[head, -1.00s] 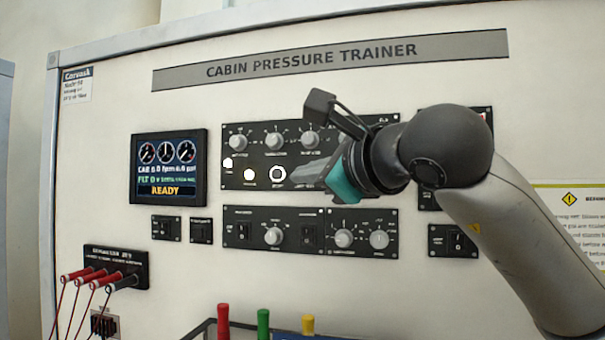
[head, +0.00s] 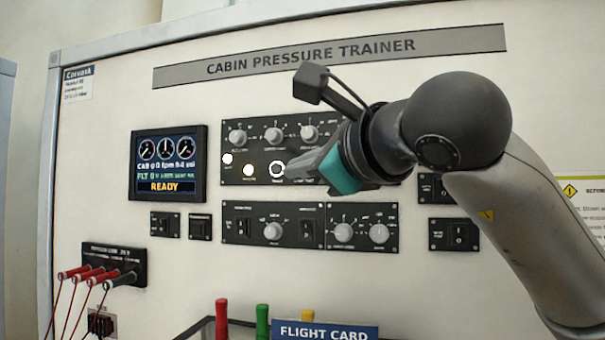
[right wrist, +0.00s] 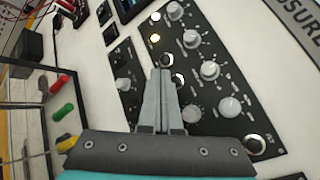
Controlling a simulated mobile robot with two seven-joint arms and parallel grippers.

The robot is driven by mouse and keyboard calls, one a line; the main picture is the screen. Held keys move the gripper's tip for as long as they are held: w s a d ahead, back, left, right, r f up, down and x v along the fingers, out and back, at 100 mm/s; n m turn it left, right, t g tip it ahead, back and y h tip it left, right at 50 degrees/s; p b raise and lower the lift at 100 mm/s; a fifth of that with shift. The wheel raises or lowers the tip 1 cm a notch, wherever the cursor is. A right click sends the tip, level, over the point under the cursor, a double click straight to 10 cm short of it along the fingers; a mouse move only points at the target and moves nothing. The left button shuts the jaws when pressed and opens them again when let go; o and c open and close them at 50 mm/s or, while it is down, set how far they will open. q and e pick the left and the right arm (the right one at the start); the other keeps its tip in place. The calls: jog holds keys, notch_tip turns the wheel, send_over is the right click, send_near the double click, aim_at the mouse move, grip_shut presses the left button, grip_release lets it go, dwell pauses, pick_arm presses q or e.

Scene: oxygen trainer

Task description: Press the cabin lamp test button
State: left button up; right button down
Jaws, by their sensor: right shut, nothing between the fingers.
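On the upper control panel (head: 236,170), below the knobs, is a row of round lamps and buttons. A lit white lamp (head: 227,158), a lit amber lamp (head: 249,170) and a white-ringed button (head: 277,169) show from left to right. Another ringed button (right wrist: 177,78) shows in the right wrist view, partly behind my fingers. The small labels are too blurred to tell surely which is the lamp test button. My right gripper (head: 288,177) is shut and empty, its tips close to the ringed buttons. Contact cannot be told. My left gripper is not in view.
Grey knobs (head: 274,135) stand out above the lamp row. A lower panel (head: 290,237) has switches and knobs. A display (head: 166,164) reads READY. Plugged leads (head: 87,272) are at lower left. Red (head: 222,315) and green (head: 262,318) handles rise at the bottom.

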jog(key=s, duration=0.1)
jog(key=s+a+b, duration=0.1)
jog(key=s, duration=0.1)
jog(key=shift+f, duration=0.1)
dwell(0.8)
